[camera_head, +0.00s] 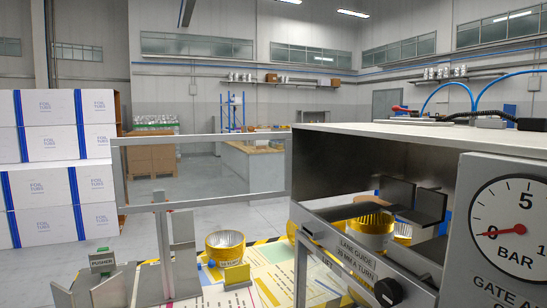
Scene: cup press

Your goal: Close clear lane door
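The clear lane door (200,139) is a see-through pane in a grey frame, standing upright left of the press housing. Its right edge is by the housing's left side, and the front opening of the housing is uncovered. The room shows through the pane. A gold fluted cup (372,232) is inside the opening, partly hidden by the lane guide plate (352,262). Another gold cup (225,246) stands on the deck below the door.
A black knob (388,292) sticks out at the lane guide. A pressure gauge (510,228) is on the right panel. White cartons (55,165) are stacked behind on the left.

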